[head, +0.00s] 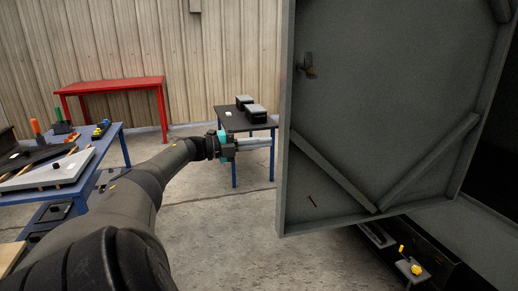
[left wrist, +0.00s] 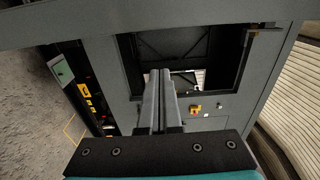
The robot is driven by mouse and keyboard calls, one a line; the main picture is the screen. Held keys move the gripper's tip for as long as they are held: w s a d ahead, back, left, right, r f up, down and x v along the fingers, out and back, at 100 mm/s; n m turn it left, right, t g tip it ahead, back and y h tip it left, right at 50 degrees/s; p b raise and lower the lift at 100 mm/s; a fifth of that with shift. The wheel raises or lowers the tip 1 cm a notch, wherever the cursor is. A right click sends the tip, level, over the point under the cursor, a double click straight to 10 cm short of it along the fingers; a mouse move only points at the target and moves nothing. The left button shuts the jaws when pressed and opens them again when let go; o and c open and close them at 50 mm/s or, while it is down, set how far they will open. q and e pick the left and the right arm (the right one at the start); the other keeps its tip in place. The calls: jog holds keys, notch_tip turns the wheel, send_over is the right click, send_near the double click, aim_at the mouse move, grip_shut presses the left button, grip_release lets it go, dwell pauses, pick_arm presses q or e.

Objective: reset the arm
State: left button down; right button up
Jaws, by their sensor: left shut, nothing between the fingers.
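My left arm reaches forward from the lower left in the head view. My left gripper (head: 268,143) is shut and empty, its long fingers pointing right, close to the edge of a grey metal door (head: 380,110). In the left wrist view the gripper (left wrist: 159,75) shows its fingers together, in front of a grey enclosure (left wrist: 120,60) with a dark opening. Whether the fingertips touch anything is hard to tell, but no object is held. My right gripper is not in view.
A blue table (head: 100,143) with tools stands at the left, a red table (head: 110,82) behind it. A small dark table (head: 235,121) with black boxes stands past my gripper. The grey door fills the right side. Concrete floor (head: 220,240) is clear between.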

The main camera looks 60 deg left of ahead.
pick_arm(q)
jog(key=shift+s+a+r, duration=0.1)
jog(key=shift+s+a, duration=0.2)
jog(key=s+d+f+n+g+y, duration=0.15)
jog(key=f+n, duration=0.25)
jog(key=f, duration=0.7)
jog(key=d+f+n+y, duration=0.2)
jog(key=f+n+y, duration=0.1)
jog(key=f, duration=0.7)
jog(key=s+d+f+n+g+y, duration=0.1)
jog(key=d+f+n+y, duration=0.2)
jog(key=f, duration=0.8)
jog(key=s+d+f+n+g, duration=0.3)
jog(key=s+d+f, duration=0.25)
jog(key=f, duration=0.45)
jog(key=s+d+f+n+g, duration=0.25)
jog(key=s+d+f, duration=0.3)
jog(key=f, duration=0.35)
jog(key=s+d+f+n+g, duration=0.1)
jog(key=s+d+f, duration=0.3)
jog(key=s+d, duration=0.4)
jog(key=s+d+f+n+g+h, duration=0.1)
jog(key=s+d+f+g, duration=0.3)
jog(key=s+d, duration=0.4)
jog(key=s+d+f+n+g, duration=0.2)
jog(key=s+d+f+g, duration=0.1)
jog(key=s+d, duration=0.5)
jog(key=shift+s+d+f, duration=0.3)
jog(key=shift+d+f, duration=0.05)
jog(key=shift+f, duration=0.5)
